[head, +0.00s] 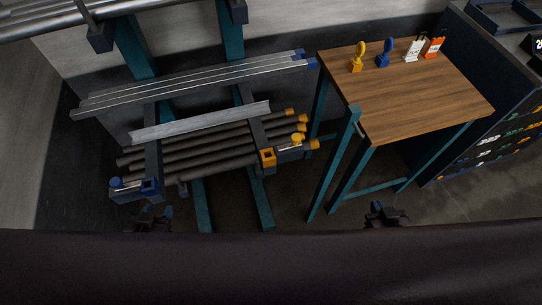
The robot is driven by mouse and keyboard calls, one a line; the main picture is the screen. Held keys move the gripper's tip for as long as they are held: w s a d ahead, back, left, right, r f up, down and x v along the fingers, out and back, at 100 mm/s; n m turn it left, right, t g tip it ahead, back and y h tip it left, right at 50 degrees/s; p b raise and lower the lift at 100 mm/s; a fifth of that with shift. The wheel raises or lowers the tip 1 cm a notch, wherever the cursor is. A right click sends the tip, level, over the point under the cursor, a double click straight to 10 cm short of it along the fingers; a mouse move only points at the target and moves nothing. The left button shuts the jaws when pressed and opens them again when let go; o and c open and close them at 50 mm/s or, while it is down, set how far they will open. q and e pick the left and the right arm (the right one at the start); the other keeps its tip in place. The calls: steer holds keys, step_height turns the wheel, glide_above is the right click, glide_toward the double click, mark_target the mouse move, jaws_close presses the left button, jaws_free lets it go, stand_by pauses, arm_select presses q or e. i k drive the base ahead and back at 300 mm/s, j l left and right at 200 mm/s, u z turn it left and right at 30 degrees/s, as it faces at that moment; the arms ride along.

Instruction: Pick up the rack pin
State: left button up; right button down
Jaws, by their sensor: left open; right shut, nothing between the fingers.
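I cannot tell for sure which part is the rack pin. A small yellow-topped piece (297,138) stands on the end of the right lower rack arm, beside an orange collar (268,158). A small blue-topped piece (117,183) is on the end of the left lower arm, beside a blue collar (150,188). My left gripper (154,215) is open and empty, just in front of the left arm end. My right gripper (384,210) is shut and empty, in front of the table, right of the rack and apart from it.
The rack holds dark round tubes (190,155) with orange ends and pale bars (200,120) above them. A wooden-topped table (410,100) carries a yellow item (357,58), a blue item (384,54) and white and orange tags (433,47). A dark cabinet (470,100) stands at right.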

mark_target(360, 49)
steer(key=l+u, duration=0.25)
steer(key=u, duration=0.2)
steer(key=l+u, duration=0.25)
steer(key=u, duration=0.15)
steer(key=l+u, duration=0.2)
steer(key=l, duration=0.2)
steer(key=k+l+u, duration=0.2)
steer(key=l, duration=0.2)
steer(key=k+l, duration=0.1)
steer(key=l, duration=0.3)
steer(key=l+u, duration=0.1)
steer(key=l, duration=0.35)
steer(key=k, duration=0.05)
